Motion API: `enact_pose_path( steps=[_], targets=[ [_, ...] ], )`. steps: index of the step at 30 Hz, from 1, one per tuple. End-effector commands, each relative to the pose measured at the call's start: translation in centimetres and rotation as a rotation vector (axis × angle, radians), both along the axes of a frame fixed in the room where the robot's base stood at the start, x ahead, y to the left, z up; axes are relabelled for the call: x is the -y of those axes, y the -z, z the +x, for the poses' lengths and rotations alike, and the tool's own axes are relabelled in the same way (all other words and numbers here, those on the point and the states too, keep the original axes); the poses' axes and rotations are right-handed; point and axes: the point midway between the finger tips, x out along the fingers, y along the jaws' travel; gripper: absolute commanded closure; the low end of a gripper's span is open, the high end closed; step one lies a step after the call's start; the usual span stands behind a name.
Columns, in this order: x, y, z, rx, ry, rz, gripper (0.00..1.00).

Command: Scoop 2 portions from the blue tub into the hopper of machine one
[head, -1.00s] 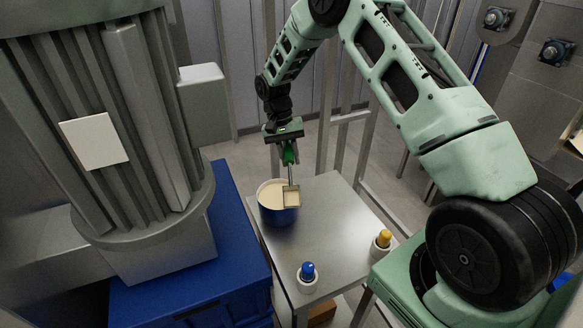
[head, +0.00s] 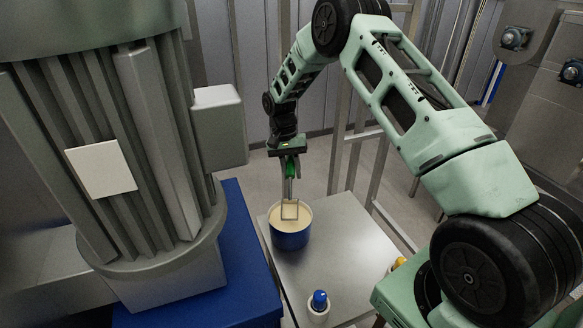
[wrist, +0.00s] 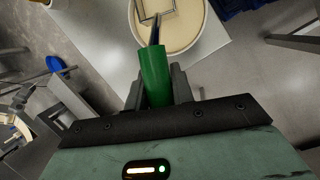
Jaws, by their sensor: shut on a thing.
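The blue tub (head: 290,240) stands on a steel table and holds a pale cream filling (head: 272,214). My gripper (head: 289,158) is above the tub, shut on the green handle (wrist: 156,80) of a scoop. The scoop's square metal head (head: 290,210) hangs down inside the tub's rim, at the filling. I cannot tell how deep it sits or whether it carries filling. In the wrist view the tub (wrist: 196,42) shows at the top, with the scoop head partly cut off by the frame edge. I cannot make out a hopper.
The steel table (head: 345,245) has bare room right of the tub. A blue-topped scoop holder or bottle (head: 319,302) and a yellow-topped one (head: 398,263) stand near its front. A large grey ribbed machine (head: 110,170) on a blue base (head: 245,262) is close at left.

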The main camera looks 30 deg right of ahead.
Motion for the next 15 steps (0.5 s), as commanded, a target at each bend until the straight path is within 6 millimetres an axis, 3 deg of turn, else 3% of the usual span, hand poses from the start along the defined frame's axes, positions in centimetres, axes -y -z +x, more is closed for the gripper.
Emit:
enact_pose_path(
  steps=[15],
  targets=[
    [0.0,5.3,0.0,0.000,0.000,0.000,1.00]
  ],
)
